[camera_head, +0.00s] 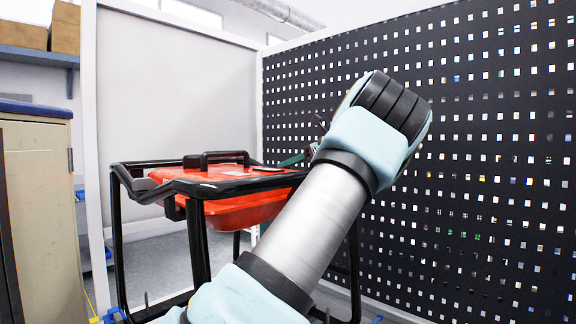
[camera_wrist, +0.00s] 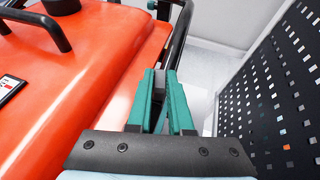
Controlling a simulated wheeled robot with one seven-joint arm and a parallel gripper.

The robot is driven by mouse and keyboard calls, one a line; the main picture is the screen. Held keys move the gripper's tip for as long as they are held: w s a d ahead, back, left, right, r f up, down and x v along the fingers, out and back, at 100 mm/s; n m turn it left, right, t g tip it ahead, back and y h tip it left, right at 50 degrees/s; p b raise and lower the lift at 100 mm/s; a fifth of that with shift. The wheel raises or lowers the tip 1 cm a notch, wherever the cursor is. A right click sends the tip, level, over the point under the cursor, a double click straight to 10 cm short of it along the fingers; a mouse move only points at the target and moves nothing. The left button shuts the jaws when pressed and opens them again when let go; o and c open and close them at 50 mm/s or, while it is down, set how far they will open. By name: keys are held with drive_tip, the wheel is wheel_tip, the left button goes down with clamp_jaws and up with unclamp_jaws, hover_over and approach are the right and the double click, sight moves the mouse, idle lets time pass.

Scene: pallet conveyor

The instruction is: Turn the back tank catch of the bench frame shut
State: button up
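The red-orange tank (camera_head: 235,212) sits in a black tubular bench frame (camera_head: 199,245). It fills the left of the wrist view (camera_wrist: 95,75). My gripper (camera_wrist: 161,72) has two teal fingers beside the tank's edge, by the black frame bar (camera_wrist: 179,38). A narrow dark grey piece (camera_wrist: 159,88) shows between the fingers. It may be the back tank catch, but I cannot tell, nor whether the fingers press on it. In the head view a teal finger of my gripper (camera_head: 292,160) shows at the tank's far right edge. My arm hides the rest.
A black perforated panel (camera_head: 480,150) stands close on the right, also in the wrist view (camera_wrist: 285,95). A white partition (camera_head: 175,85) stands behind the frame. A beige cabinet (camera_head: 40,220) is at the left. The tank's black handle (camera_head: 222,155) rises from its top.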

clamp_jaws()
drive_tip(key=p, duration=0.2)
drive_tip(key=shift+r+n+g+p, duration=0.3)
drive_tip(key=shift+r+g, duration=0.05)
drive_tip(key=shift+g, duration=0.05)
drive_tip(key=n+p, duration=0.1)
drive_tip(key=p, duration=0.1)
drive_tip(key=shift+w+g+y+p, duration=0.15)
drive_tip(key=shift+g+y+p, duration=0.2)
drive_tip(key=shift+g+y, duration=0.05)
drive_tip(key=shift+w+f+n+g+y, duration=0.1)
drive_tip(key=shift+f+n+g+y, duration=0.2)
drive_tip(key=shift+n+g, duration=0.45)
drive_tip(key=shift+d+n+g, duration=0.15)
drive_tip(key=shift+n+g, duration=0.5)
drive_tip(key=shift+g, duration=0.2)
